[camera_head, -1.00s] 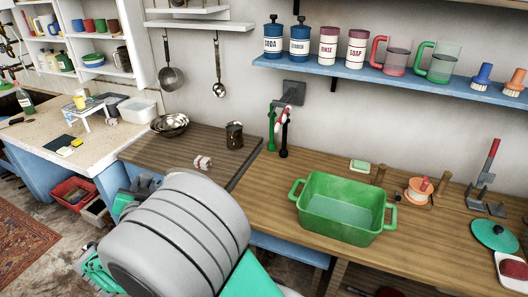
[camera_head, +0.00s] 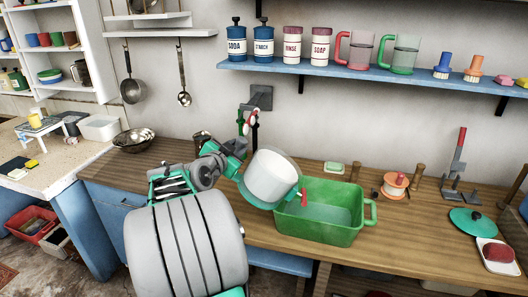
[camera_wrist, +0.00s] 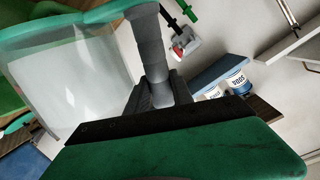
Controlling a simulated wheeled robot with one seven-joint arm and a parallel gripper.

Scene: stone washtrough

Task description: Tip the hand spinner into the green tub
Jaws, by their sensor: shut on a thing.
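The hand spinner (camera_head: 270,177) is a pale, see-through drum with teal edging. In the head view it hangs tilted at the left end of the green tub (camera_head: 367,212), partly over its near-left rim. My gripper (camera_head: 233,163) is to its left, shut on its grey handle. In the wrist view the drum (camera_wrist: 75,85) fills the left side and the grey handle (camera_wrist: 150,45) rises from between my gripper's jaws (camera_wrist: 158,98). The tub stands upright on the wooden counter and its inside looks bluish. I cannot tell what the drum holds.
The tap (camera_head: 252,122) is on the wall just behind the drum. A soap block (camera_head: 334,168), an orange spool (camera_head: 396,184) and a teal lid (camera_head: 473,221) lie behind and right of the tub. A metal bowl (camera_head: 134,140) is at the left. A blue shelf (camera_head: 320,73) runs above.

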